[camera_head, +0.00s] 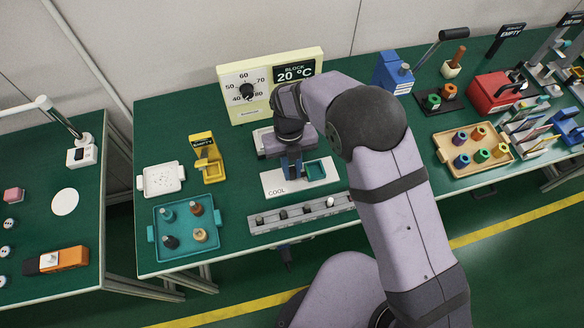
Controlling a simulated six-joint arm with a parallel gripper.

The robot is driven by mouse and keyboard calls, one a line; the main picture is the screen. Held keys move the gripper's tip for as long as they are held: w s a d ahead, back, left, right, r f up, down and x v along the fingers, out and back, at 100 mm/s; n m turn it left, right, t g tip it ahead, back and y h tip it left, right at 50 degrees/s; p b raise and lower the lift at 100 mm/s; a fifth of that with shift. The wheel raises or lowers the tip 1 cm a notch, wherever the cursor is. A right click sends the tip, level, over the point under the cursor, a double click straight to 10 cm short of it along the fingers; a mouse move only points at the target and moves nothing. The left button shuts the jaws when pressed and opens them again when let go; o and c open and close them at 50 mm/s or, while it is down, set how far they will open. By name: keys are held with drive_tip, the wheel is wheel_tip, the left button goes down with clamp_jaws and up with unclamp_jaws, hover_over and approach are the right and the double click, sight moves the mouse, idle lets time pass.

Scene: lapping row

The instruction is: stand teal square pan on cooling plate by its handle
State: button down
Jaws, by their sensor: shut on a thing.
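The teal square pan (320,171) is at the right part of the white cooling plate (277,187), which is marked COOL. The pan looks upright and level. From this angle I cannot tell whether it rests on the plate or hangs just above it. My gripper (293,173) points down over the plate, just left of the pan, and is shut on the pan's handle. The fingers hide most of the handle, and my gripper body hides the rear of the plate.
A cream dial panel (240,104) reading 20 °C stands behind. A grey strip with several knobs (262,224) lies in front. Left are a yellow stand marked EMPTY (207,160), a white tray (141,184) and a teal tray (163,254). A wooden tray (447,153) is at right.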

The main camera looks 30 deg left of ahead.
drive_tip(key=c, duration=1.6)
unclamp_jaws()
drive_tip(key=shift+w+a+r+b, duration=0.15)
drive_tip(key=shift+r+b, duration=0.15)
drive_tip(key=shift+r, duration=0.9)
drive_tip(key=shift+w+a+r+b, duration=0.1)
drive_tip(key=shift+r+b, duration=0.25)
drive_tip(key=shift+r, duration=0.9)
drive_tip(key=shift+w+a+r+b, duration=0.15)
drive_tip(key=shift+r+b, duration=0.15)
drive_tip(key=shift+r, duration=0.9)
